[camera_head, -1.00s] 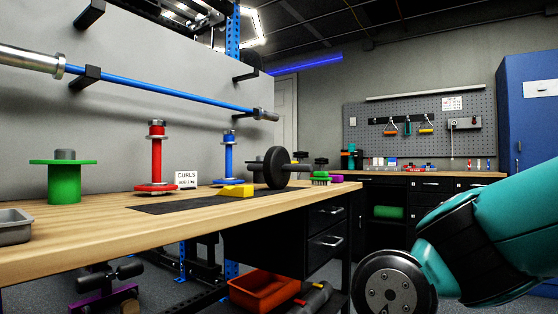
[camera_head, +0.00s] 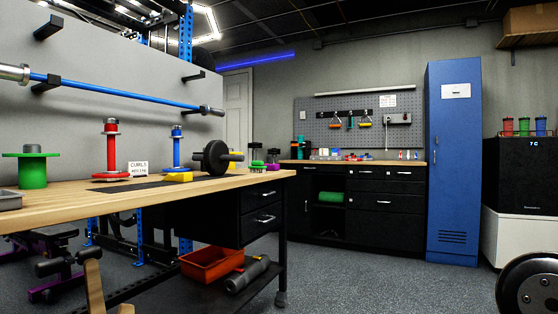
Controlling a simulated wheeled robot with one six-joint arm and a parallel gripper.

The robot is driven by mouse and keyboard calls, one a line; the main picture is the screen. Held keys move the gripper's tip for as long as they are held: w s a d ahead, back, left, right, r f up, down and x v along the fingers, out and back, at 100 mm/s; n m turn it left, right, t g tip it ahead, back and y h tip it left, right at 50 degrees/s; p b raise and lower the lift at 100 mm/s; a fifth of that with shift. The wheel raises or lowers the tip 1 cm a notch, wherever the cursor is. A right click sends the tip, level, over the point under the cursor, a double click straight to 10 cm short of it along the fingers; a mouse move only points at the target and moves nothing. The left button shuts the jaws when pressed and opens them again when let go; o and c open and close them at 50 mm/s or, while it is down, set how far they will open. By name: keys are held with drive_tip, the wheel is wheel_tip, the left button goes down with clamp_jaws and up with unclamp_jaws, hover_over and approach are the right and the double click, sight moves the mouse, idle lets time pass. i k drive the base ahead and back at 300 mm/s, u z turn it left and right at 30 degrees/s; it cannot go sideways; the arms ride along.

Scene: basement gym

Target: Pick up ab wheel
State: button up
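The ab wheel (camera_head: 215,158) appears to be the black wheel with a short handle standing on the far right part of the wooden workbench top (camera_head: 130,203). It is upright, beside a small yellow block (camera_head: 178,177) and near a dark mat. Small green and purple items lie just to its right. My gripper is not in view.
Red (camera_head: 111,150) and blue (camera_head: 177,150) spools and a green one (camera_head: 31,168) stand on the workbench. An orange bin (camera_head: 211,264) sits on its lower shelf. A black cabinet (camera_head: 385,205) and blue locker (camera_head: 453,160) stand behind. Floor between (camera_head: 370,285) is open.

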sight(216, 158)
drive_tip(key=z, duration=0.4)
drive_tip(key=i, duration=1.45)
drive_tip(key=u, duration=1.05)
drive_tip(key=i, duration=0.7)
drive_tip(key=u, duration=0.7)
